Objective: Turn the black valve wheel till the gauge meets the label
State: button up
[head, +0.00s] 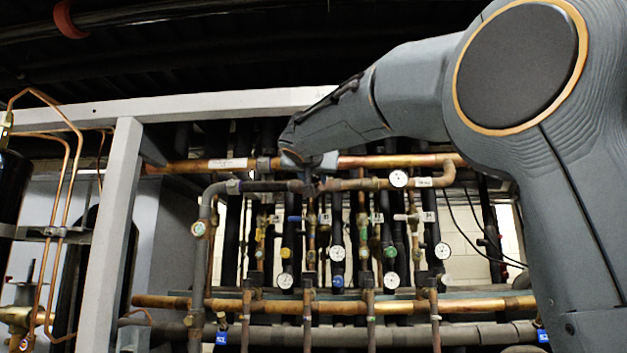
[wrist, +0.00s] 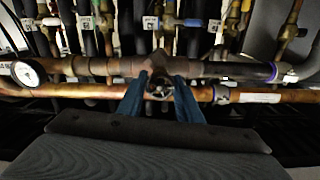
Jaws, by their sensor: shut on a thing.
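The black valve wheel (wrist: 160,88) sits on a horizontal pipe and shows between my two fingers in the wrist view. My gripper (wrist: 159,98) is shut on the wheel, one finger on each side. In the head view my gripper (head: 312,172) reaches the pipe from above and hides most of the wheel. A round white gauge (head: 398,178) stands on the same pipe to the right, with a small white label (head: 424,182) beside it. The gauge also shows at the left of the wrist view (wrist: 28,72). Its needle and the label's text are too small to read surely.
A copper pipe (head: 215,165) runs close behind the valve pipe. Below are several vertical pipes with small valves and gauges, such as a lower gauge (head: 337,253). A grey frame post (head: 110,235) stands at the left.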

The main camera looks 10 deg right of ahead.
jog(key=n+b, duration=0.1)
jog(key=n, duration=0.2)
jog(key=shift+b, duration=0.3)
jog(key=shift+n+b, duration=0.5)
jog(key=shift+n, duration=1.2)
jog(key=o, duration=1)
jog(key=shift+o, duration=0.2)
jog(key=b+v, duration=0.3)
jog(key=v, duration=0.5)
